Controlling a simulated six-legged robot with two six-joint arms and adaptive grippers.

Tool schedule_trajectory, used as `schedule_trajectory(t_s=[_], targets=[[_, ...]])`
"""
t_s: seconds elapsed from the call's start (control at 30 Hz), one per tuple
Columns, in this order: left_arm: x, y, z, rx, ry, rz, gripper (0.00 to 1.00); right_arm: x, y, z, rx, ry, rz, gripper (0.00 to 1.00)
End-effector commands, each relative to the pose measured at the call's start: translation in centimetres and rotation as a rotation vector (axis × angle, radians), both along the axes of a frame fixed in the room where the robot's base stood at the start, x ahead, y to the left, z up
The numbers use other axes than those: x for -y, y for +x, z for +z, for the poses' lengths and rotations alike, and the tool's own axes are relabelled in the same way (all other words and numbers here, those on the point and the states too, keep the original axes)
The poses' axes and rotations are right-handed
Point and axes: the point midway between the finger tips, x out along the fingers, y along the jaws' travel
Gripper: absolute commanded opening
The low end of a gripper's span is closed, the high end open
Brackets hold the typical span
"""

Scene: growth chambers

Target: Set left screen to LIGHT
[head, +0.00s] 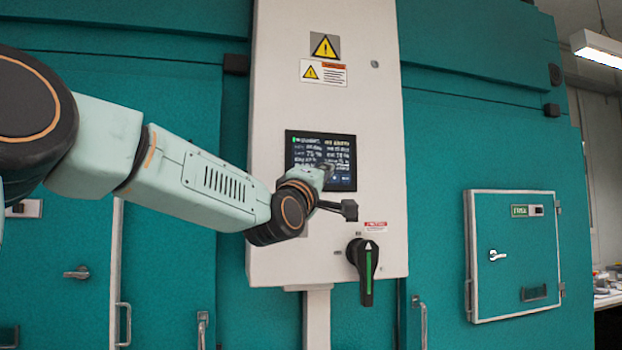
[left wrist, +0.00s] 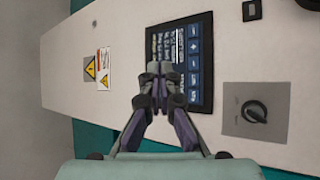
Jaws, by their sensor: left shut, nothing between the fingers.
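The dark screen (head: 345,150) is set in a pale upright control panel. It shows two columns of white text, too small to read surely. In the left wrist view the screen (left wrist: 205,30) appears turned on its side, with a row of blue buttons (left wrist: 194,48) along its right edge. My left gripper (head: 326,172) is shut and empty in front of the screen's lower part, covering some of it. In the left wrist view its fingertips (left wrist: 160,72) overlap the screen's lower-left area. I cannot tell whether they touch it. My right gripper is not in view.
A black rotary handle with a green stripe (head: 368,272) sits below the screen. A black knob (left wrist: 254,111) on a grey plate shows in the left wrist view. Warning labels (head: 324,71) are above the screen. Teal chamber walls and a small teal door (head: 515,270) flank the panel.

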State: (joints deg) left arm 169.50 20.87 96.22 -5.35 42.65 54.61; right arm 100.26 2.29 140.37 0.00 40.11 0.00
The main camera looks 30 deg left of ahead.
Motion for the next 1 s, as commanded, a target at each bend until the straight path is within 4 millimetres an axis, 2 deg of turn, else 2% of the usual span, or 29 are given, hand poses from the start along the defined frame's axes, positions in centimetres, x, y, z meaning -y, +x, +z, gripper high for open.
schedule_trajectory(t_s=[0.43, 0.67, 0.8, 1.0], targets=[[-0.5, 0.5, 0.0, 0.000, -0.002, 0.000, 0.00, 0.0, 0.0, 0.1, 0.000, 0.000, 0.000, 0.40], [-2.6, 2.2, 0.0, 0.000, -0.001, 0.002, 0.00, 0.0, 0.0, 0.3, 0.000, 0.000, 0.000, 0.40], [-3.9, 3.4, 0.3, -0.002, -0.001, 0.002, 0.00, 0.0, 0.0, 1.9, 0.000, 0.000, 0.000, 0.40], [-5.6, 4.8, 0.3, -0.001, -0.001, 0.001, 0.00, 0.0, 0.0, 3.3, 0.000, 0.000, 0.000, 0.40]])
